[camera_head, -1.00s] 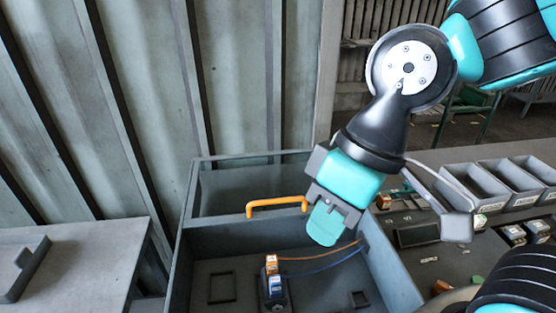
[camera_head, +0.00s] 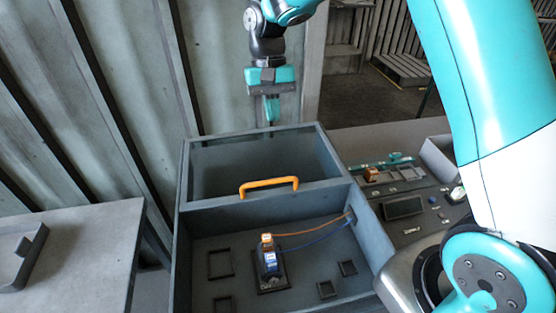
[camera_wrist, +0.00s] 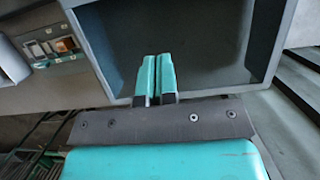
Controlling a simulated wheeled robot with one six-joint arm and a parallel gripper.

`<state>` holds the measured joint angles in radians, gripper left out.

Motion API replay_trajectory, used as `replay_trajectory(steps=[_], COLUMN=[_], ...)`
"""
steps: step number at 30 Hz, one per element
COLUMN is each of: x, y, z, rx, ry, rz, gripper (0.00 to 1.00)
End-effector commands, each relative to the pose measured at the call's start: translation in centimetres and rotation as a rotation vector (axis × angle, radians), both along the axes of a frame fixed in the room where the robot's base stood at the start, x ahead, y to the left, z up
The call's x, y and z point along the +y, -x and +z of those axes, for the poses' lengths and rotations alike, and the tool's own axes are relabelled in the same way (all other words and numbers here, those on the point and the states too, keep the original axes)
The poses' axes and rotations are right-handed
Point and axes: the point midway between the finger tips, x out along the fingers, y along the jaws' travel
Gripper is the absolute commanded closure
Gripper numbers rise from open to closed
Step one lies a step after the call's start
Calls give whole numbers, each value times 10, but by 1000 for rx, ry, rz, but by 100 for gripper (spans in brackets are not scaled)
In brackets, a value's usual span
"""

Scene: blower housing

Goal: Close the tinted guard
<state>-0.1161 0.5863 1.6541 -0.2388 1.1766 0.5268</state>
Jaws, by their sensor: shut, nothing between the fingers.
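The grey blower housing (camera_head: 180,250) stands open at its front half. The dark tinted guard (camera_head: 250,163) covers the back half, with its orange handle (camera_head: 269,185) along its front edge. My gripper (camera_head: 271,112) points down above or just behind the housing's back rim, with its teal fingers together and empty. I cannot tell from the head view whether the fingertips touch the rim. In the wrist view, my gripper (camera_wrist: 156,75) shows against the dark tinted guard (camera_wrist: 195,40) inside the grey frame (camera_wrist: 268,40). The handle is not visible there.
Inside the front half, a blue and orange part (camera_head: 269,257) stands with wires (camera_head: 315,230) running to the right wall. A grey table (camera_head: 85,250) with a tray (camera_head: 22,258) is at left. A bench (camera_head: 410,215) with small parts lies at right. A corrugated wall (camera_head: 110,80) rises behind.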

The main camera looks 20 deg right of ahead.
Motion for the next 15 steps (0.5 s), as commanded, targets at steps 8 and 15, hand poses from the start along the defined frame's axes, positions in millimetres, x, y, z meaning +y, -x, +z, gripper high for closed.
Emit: replay_trajectory(steps=[8,15], x=[5,9], y=[17,38], z=[-48,-84], rx=[7,4], ry=[0,0], rz=[6,8], gripper=[100,100])
